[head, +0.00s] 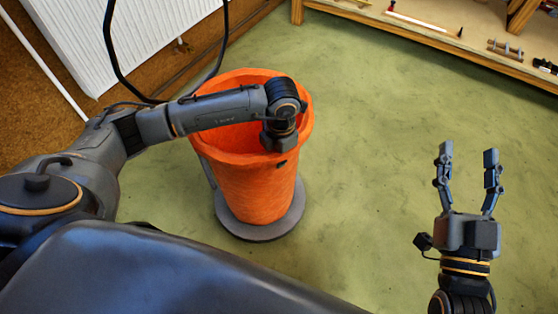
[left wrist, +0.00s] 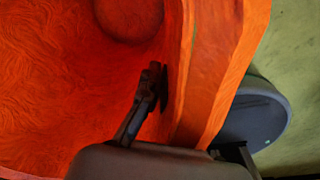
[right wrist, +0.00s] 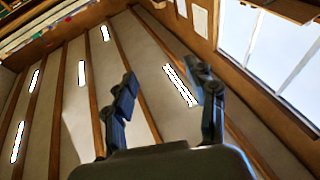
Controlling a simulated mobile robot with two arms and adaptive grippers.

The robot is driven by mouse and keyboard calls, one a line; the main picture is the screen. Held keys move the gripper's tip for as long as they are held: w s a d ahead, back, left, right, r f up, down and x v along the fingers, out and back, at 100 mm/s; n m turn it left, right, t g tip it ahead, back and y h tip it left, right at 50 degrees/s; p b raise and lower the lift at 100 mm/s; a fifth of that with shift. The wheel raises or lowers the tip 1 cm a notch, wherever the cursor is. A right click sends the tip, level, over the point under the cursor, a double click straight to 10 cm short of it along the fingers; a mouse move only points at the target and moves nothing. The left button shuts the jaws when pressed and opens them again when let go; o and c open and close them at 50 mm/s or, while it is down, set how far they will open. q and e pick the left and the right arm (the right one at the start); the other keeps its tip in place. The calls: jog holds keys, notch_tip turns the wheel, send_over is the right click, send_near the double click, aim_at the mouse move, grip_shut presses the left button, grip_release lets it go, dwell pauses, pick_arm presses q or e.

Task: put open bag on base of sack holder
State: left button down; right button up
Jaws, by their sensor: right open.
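The open bag (head: 254,190) is orange, upright and wide-mouthed. It stands over the round grey base of the sack holder (head: 259,231), whose rim shows around its bottom. I cannot tell whether the bag's bottom touches the base. A grey strip of the holder (head: 206,172) shows at the bag's left. My left gripper (head: 279,150) is at the bag's near right rim, with one finger inside the wall and the other outside, mostly hidden. In the left wrist view the inner finger lies against the orange wall (left wrist: 205,70). My right gripper (head: 467,165) is open, empty and raised, far from the bag.
A wooden shelf (head: 430,38) with small tools stands at the back right. The green floor (head: 370,140) between is clear.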

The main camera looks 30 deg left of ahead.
pick_arm(q)
jog(key=shift+f, duration=0.35)
pick_arm(e)
jog(key=shift+s+r+t+y, duration=0.25)
jog(key=shift+r+t+y, duration=0.15)
jog(key=shift+r, duration=0.35)
pick_arm(q)
jog(key=shift+f, duration=0.1)
pick_arm(e)
jog(key=shift+s+r, duration=0.1)
jog(key=shift+r, duration=0.05)
pick_arm(q)
jog(key=c, duration=1.5)
grip_release()
pick_arm(e)
jog(key=shift+r, duration=0.1)
jog(key=shift+a, duration=0.1)
